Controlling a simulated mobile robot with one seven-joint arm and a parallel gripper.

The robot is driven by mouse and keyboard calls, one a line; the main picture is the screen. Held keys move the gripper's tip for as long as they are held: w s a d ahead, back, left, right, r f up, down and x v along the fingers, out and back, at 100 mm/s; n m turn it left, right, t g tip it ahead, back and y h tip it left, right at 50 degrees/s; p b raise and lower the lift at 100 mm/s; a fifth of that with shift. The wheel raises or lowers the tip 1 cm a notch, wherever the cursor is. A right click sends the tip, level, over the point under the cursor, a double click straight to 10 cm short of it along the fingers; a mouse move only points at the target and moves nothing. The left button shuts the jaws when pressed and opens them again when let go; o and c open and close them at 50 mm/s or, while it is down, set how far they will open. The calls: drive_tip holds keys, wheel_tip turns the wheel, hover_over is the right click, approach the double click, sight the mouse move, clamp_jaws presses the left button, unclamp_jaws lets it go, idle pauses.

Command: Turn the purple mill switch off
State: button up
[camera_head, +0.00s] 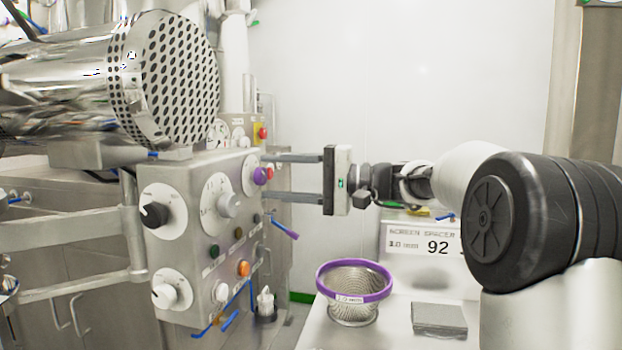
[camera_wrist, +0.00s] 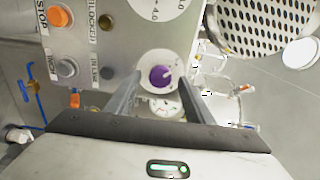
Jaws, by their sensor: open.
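The purple mill switch (camera_head: 261,176) is a round knob on a white disc at the upper right of the grey control panel (camera_head: 187,240). In the wrist view the purple switch (camera_wrist: 160,76) shows between my two fingers, beyond their tips. My gripper (camera_head: 268,178) is open, its two fingers reaching left toward the switch, one above and one below its height. In the wrist view my gripper (camera_wrist: 156,78) is empty. Whether the fingertips touch the disc I cannot tell. The marking that the switch points to is too small to read.
The panel also carries a black knob (camera_head: 154,215), a grey knob (camera_head: 229,205) and an orange button (camera_head: 243,269). A perforated metal drum (camera_head: 178,78) hangs above it. A purple-rimmed mesh basket (camera_head: 354,281) and a grey block (camera_head: 439,319) stand on the white surface below my arm.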

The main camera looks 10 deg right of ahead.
drive_tip(key=p+v, duration=0.2)
drive_tip(key=v, duration=1.4)
drive_tip(key=shift+d, duration=0.35)
drive_tip(key=shift+s, duration=0.1)
